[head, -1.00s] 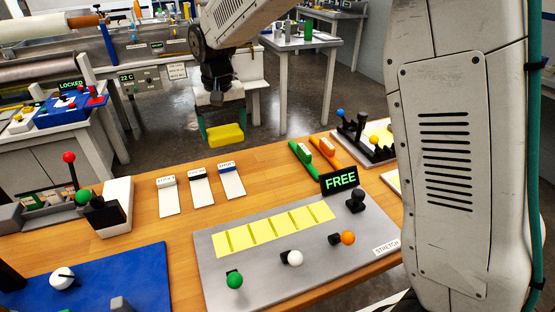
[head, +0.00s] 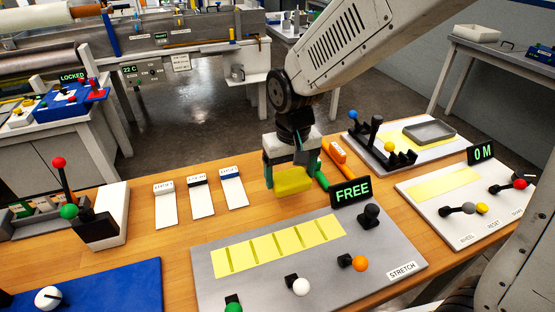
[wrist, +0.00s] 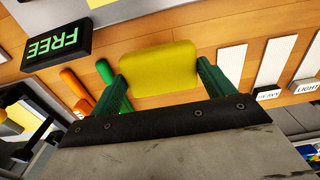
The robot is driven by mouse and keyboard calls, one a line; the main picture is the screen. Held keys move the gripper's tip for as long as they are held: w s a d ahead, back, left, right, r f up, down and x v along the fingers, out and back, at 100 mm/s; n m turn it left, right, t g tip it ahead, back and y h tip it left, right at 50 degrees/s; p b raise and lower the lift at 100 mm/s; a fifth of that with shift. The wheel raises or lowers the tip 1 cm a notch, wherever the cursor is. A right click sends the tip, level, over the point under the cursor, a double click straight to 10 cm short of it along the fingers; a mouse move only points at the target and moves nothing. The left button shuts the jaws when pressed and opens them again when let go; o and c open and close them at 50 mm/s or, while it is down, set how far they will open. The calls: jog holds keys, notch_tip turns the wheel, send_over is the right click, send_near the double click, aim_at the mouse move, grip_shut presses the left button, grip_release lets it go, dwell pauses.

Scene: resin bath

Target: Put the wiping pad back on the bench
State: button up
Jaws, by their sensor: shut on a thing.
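The wiping pad (head: 293,181) is a yellow block held between the green fingers of my gripper (head: 292,172). In the head view it hangs above the far part of the wooden bench (head: 140,258), behind the grey STRETCH panel. The wrist view shows the pad (wrist: 160,68) between both fingertips of my gripper (wrist: 160,80), with bench wood beyond it. It seems apart from the bench, but the gap is hard to judge. My gripper partly hides the green-handled tool behind it.
The FREE sign (head: 351,191) stands close to the right of the pad. An orange-handled tool (head: 337,153) and a green-handled one (head: 322,178) lie nearby. Three white cards (head: 201,197) lie to the left, with bare wood between them and the pad. The STRETCH panel (head: 375,285) has several knobs.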

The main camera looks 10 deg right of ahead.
jog(key=w, duration=0.3)
jog(key=w+a, duration=0.1)
jog(key=w, duration=0.3)
jog(key=w+a+f, duration=0.1)
jog(key=w, duration=0.3)
jog(key=shift+w+a+f, duration=0.1)
jog(key=shift+w+a, duration=0.15)
jog(key=shift+f, duration=1.7)
jog(key=shift+f, duration=0.15)
jog(key=o, duration=0.8)
